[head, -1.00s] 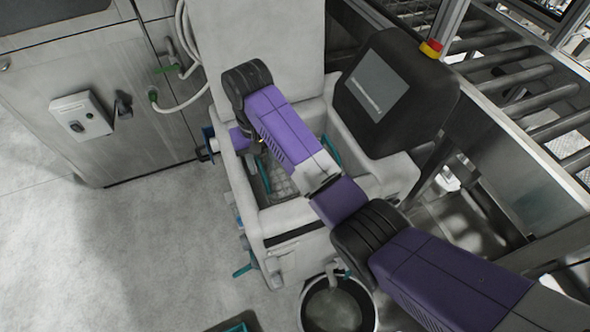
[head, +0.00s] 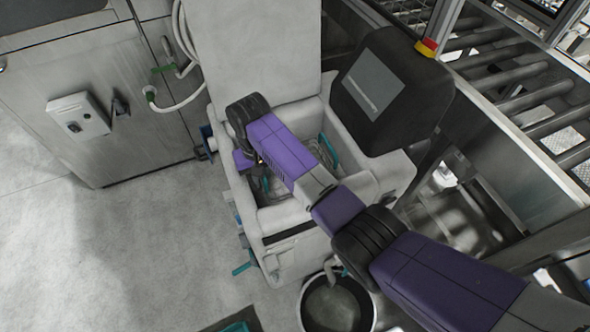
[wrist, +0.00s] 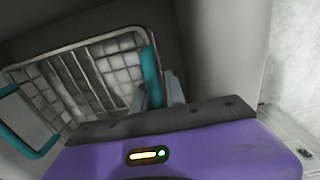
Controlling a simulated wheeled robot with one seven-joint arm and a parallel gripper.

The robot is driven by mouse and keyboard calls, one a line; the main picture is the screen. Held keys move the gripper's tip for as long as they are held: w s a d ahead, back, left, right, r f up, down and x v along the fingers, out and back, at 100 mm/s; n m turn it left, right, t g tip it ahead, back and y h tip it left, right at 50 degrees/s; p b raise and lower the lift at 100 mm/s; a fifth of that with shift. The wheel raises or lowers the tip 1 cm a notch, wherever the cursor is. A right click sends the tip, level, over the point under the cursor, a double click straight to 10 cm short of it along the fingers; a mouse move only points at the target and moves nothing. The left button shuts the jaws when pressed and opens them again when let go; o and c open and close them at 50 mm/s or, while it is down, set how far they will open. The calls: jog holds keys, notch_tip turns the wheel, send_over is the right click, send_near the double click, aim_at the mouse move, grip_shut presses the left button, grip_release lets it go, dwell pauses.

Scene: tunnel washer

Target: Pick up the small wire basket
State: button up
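The small wire basket (wrist: 75,75) has a metal rim, a wire grid and two teal handles. It sits down inside the pale tub (head: 291,215) of the machine, mostly hidden behind my arm in the head view. One teal handle (head: 329,150) shows right of my arm. In the wrist view the near handle (wrist: 151,75) lies at my gripper (wrist: 158,92), with a grey finger on either side of it. I cannot tell whether the fingers are closed on it. The other handle (wrist: 20,130) is at the left edge.
The tub's walls stand close around my wrist. A dark screen unit (head: 390,90) with a red button overhangs the tub's right side. A bucket (head: 336,305) stands in front. A roller conveyor (head: 520,100) is at the right. Open floor (head: 110,260) lies left.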

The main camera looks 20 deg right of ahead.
grip_shut()
jog(key=shift+r, duration=0.15)
dwell(1.2)
jog(key=shift+r, duration=0.45)
notch_tip(320, 180, up, 11)
jog(key=shift+w+f, duration=0.1)
jog(key=shift+f, duration=0.05)
notch_tip(320, 180, up, 8)
jog(key=p, duration=0.7)
jog(key=shift+s+p, duration=0.2)
jog(key=shift+p, duration=0.15)
